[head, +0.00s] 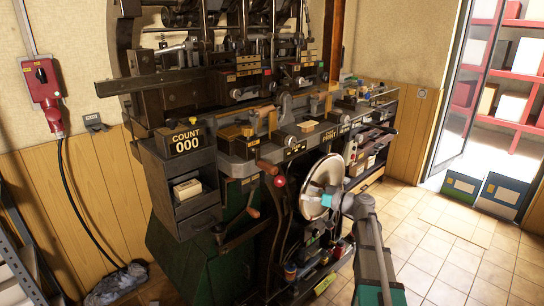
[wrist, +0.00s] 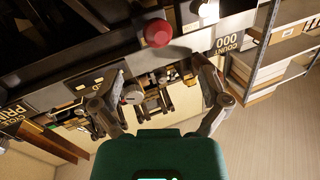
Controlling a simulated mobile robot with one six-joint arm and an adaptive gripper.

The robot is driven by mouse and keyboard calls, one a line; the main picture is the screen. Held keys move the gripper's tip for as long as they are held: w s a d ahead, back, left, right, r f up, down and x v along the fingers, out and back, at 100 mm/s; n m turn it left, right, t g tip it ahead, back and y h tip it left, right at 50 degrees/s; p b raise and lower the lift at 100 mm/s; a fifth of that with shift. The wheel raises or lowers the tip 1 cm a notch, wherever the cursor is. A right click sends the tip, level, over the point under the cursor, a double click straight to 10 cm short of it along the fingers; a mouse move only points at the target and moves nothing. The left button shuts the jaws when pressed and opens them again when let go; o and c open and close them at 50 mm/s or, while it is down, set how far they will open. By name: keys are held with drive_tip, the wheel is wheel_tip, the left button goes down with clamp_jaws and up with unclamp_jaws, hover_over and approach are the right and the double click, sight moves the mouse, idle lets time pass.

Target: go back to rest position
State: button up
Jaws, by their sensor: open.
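My gripper (wrist: 160,78) shows in the wrist view with its two fingers spread wide and nothing between them. The cam press (head: 250,140) stands against the wall in the head view. My arm reaches up from the lower right in front of the press, beside a pale round disc (head: 321,187). In the head view the fingertips are hard to make out. A red ball knob (head: 279,181) sits on the press front; a red knob (wrist: 158,32) also shows beyond the fingers in the wrist view.
A counter box (head: 187,140) reading COUNT 000 is at the press's left, above an open-fronted compartment holding a pale block (head: 187,189). A crank handle (head: 253,212) sticks out at the front. Tiled floor (head: 450,265) is clear at right, towards the blue box (head: 502,194) by the doorway.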

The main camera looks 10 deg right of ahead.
drive_tip(key=s+a+f+m+g+h, duration=0.2)
drive_tip(key=s+a+f+g+h, duration=0.3)
drive_tip(key=s+a+f, duration=0.5)
drive_tip(key=s+d+f+m+g+h, duration=0.25)
drive_tip(key=s+f+h, duration=0.2)
drive_tip(key=s, duration=0.25)
drive_tip(key=s+d+f+m+g+h, duration=0.1)
drive_tip(key=s+f+m+g+h, duration=0.3)
drive_tip(key=s, duration=0.4)
wheel_tip(320, 180, up, 20)
drive_tip(key=p, duration=1.9)
drive_tip(key=shift+w+r+t+p, duration=0.15)
drive_tip(key=shift+w+t+p, duration=0.2)
drive_tip(key=shift+t+p, duration=0.1)
